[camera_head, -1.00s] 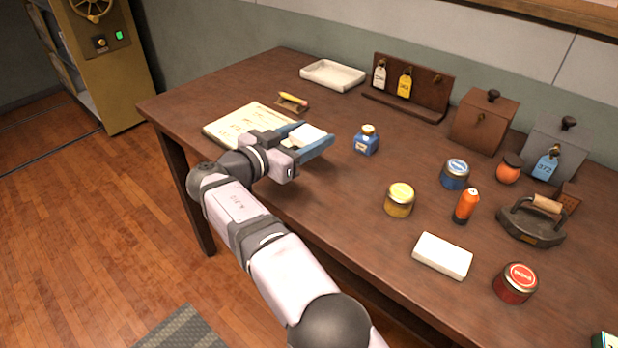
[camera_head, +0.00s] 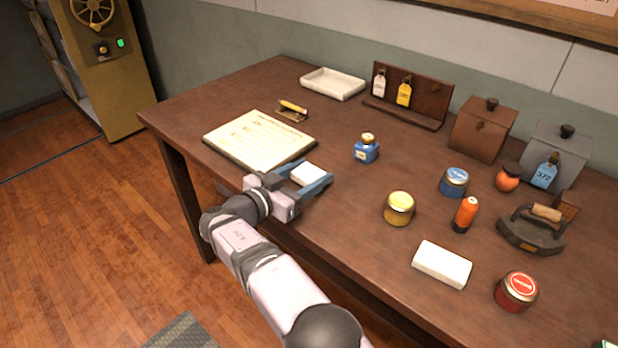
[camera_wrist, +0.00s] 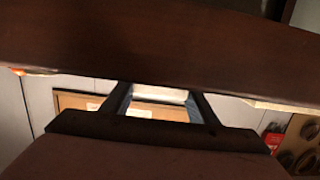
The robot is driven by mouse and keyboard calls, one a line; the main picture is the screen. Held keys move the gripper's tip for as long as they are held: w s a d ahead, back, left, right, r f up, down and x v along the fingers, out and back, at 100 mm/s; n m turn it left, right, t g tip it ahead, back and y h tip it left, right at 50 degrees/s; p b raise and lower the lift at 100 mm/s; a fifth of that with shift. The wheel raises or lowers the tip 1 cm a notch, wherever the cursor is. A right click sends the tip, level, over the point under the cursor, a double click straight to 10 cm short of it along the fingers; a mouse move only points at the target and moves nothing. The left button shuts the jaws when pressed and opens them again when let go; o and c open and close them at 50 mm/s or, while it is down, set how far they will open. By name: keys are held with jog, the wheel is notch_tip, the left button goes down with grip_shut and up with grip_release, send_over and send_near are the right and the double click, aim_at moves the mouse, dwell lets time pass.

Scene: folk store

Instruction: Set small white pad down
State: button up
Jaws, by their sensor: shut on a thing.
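The small white pad (camera_head: 308,174) is held between the blue fingers of my gripper (camera_head: 311,179), at the front edge of the table (camera_head: 345,205). In the wrist view the pad (camera_wrist: 160,96) shows as a pale strip between the two fingers (camera_wrist: 160,104). My gripper is shut on it. I cannot tell whether the pad touches the tabletop. A larger white block (camera_head: 442,264) lies farther right on the table.
A yellow-lidded jar (camera_head: 399,208) stands to the right. A white tray (camera_head: 333,83) is at the back. Bare tabletop lies between gripper and jar.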

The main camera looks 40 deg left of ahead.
aim_at(300, 185)
jog(key=shift+f, duration=0.65)
jog(key=shift+f+b, duration=0.25)
jog(key=shift+b, duration=0.25)
jog(key=o, duration=1)
jog(key=p, duration=0.3)
jog(key=shift+r, duration=0.3)
jog(key=s+b, duration=0.2)
jog(key=s, duration=0.3)
jog(key=shift+s+a+b, duration=0.15)
jog(key=shift+s+b, duration=0.15)
jog(key=shift+o, duration=0.7)
jog(key=shift+s+r, duration=0.2)
jog(key=shift+s, duration=0.65)
